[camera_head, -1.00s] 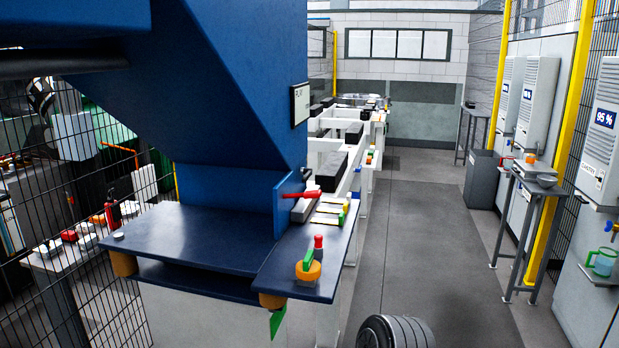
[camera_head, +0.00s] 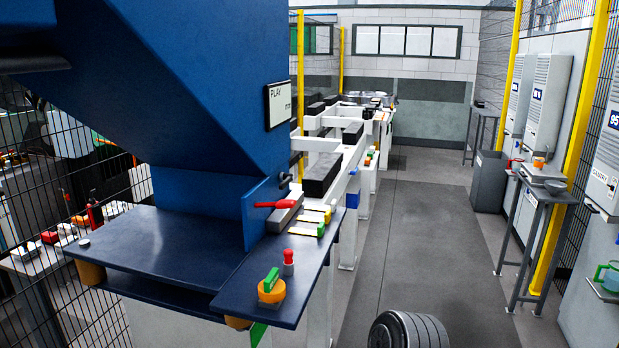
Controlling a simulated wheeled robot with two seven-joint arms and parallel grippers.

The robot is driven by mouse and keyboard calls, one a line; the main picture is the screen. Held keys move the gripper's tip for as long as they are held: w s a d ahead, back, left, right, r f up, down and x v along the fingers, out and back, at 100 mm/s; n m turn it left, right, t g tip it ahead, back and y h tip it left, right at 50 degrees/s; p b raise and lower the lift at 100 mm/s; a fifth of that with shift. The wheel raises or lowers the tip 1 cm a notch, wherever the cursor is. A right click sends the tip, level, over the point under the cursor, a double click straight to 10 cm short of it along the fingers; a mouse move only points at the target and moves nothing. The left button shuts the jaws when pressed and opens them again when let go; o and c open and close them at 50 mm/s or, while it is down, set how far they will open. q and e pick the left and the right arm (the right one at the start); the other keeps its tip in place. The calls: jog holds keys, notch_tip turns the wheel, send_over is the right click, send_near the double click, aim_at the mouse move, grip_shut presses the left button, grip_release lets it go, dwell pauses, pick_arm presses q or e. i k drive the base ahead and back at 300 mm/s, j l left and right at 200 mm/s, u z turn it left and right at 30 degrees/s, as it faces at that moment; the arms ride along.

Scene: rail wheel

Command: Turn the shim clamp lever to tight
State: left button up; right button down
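A red lever (camera_head: 277,204) lies roughly level beside the blue upright plate, above a grey block (camera_head: 284,216) on the dark blue bench top. A green handle (camera_head: 271,280) on an orange round base (camera_head: 271,292) stands tilted at the front corner of the bench. I see no label saying which one is the shim clamp lever, and no tight mark is legible. Several pale strips with yellow and green ends (camera_head: 308,231) lie right of the red lever. Neither of my grippers is in view.
The blue machine body (camera_head: 190,100) overhangs the bench (camera_head: 150,240) and carries a PLAY display (camera_head: 278,104). A small red-topped peg (camera_head: 288,257) stands behind the orange base.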

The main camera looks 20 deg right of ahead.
aim_at(288, 178)
jog(key=i+l, duration=0.15)
jog(key=l, duration=0.4)
jog(key=i+l, duration=0.1)
jog(key=l, duration=0.4)
jog(key=i+l, duration=0.15)
jog(key=l, duration=0.4)
jog(key=i+l, duration=0.15)
jog(key=l, duration=0.35)
jog(key=i+l, duration=0.1)
jog(key=l, duration=0.45)
jog(key=i+l, duration=0.15)
jog(key=l, duration=0.35)
jog(key=i+l, duration=0.15)
jog(key=l, duration=0.4)
jog(key=i+l, duration=0.1)
jog(key=l, duration=0.4)
jog(key=z, duration=0.05)
